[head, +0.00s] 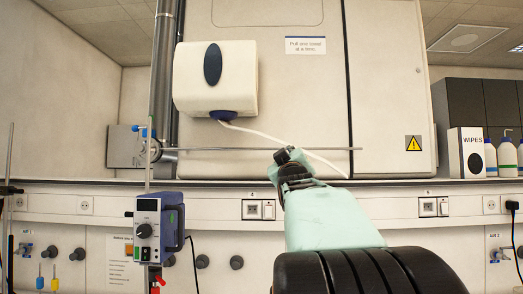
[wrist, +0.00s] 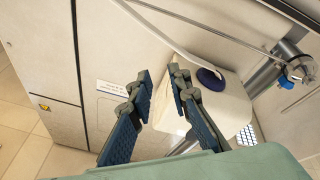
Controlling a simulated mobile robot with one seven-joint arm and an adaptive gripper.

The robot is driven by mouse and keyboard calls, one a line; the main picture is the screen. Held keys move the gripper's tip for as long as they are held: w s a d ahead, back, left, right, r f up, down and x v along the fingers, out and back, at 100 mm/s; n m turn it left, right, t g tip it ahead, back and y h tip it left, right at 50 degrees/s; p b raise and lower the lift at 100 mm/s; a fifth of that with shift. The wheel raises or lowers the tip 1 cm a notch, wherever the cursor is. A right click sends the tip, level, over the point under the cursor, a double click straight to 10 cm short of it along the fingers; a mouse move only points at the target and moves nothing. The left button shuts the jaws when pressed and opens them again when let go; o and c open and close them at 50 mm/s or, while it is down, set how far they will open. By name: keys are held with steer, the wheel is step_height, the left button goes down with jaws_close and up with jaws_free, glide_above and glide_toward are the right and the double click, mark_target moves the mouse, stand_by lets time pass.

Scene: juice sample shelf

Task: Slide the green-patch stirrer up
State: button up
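The stirrer (head: 159,229) is a blue-grey box with a pale front, a dark knob and a small green patch (head: 137,251) low on its left side. It sits on an upright metal rod (head: 149,165) at the lower left of the head view. A red part shows below it. I cannot make it out in the wrist view. My gripper (head: 284,156) is up and to the right of it, well apart, pointing toward the back wall. In the wrist view my gripper (wrist: 160,76) has its two fingers apart with nothing held between them.
A thin horizontal rod (head: 225,149) crosses near my gripper. A white towel dispenser (head: 215,95) with a hanging pale strip is on the back panel. A ledge with sockets (head: 85,205) runs below. A wipes box (head: 465,152) and bottles (head: 507,158) stand at right.

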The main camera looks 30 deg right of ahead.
steer(key=shift+s+d+r+h, duration=0.6)
steer(key=shift+s+d+r, duration=0.25)
steer(key=shift+r, duration=0.2)
